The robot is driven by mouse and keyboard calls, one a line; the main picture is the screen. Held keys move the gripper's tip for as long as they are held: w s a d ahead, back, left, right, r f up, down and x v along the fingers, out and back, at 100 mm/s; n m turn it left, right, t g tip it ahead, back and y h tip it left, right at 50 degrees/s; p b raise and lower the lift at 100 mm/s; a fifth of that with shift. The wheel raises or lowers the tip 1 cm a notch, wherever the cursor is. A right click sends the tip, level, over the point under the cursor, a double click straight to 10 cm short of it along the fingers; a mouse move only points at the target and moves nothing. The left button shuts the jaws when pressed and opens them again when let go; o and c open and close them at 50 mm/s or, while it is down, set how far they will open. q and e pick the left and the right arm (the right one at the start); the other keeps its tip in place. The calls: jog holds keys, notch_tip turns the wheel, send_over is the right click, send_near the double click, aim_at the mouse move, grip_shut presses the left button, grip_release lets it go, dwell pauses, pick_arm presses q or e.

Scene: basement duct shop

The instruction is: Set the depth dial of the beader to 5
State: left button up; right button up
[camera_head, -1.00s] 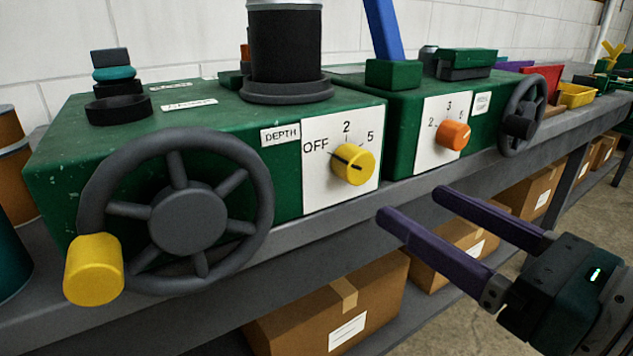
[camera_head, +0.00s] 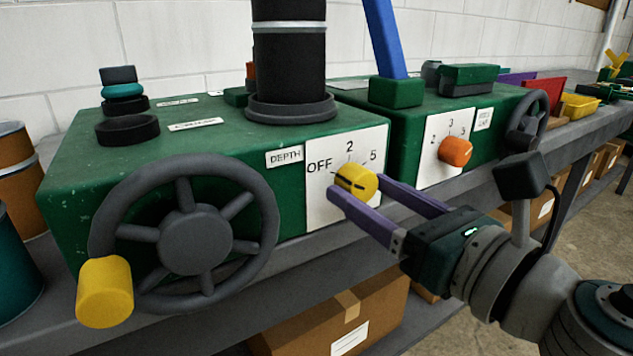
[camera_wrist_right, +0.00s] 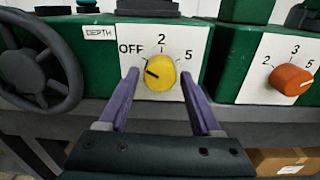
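The beader is a green box (camera_head: 80,190) with a white dial plate marked OFF, 2 and 5 beside a DEPTH label (camera_head: 285,157). Its yellow depth dial (camera_head: 357,181) has a dark pointer line aimed left, toward OFF. The dial also shows in the right wrist view (camera_wrist_right: 162,73), where the pointer reads near OFF. My right gripper (camera_head: 357,185) is open, its purple fingers on either side of the dial. In the wrist view (camera_wrist_right: 159,74) a gap shows between each finger and the dial. My left gripper is not in view.
A spoked handwheel (camera_head: 195,240) with a yellow handle stands left of the dial. A second green machine with an orange dial (camera_head: 455,151) is at the right. A grey bench edge (camera_head: 320,248) runs below, with cardboard boxes (camera_head: 350,325) underneath.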

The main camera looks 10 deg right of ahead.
grip_shut()
dwell(0.3)
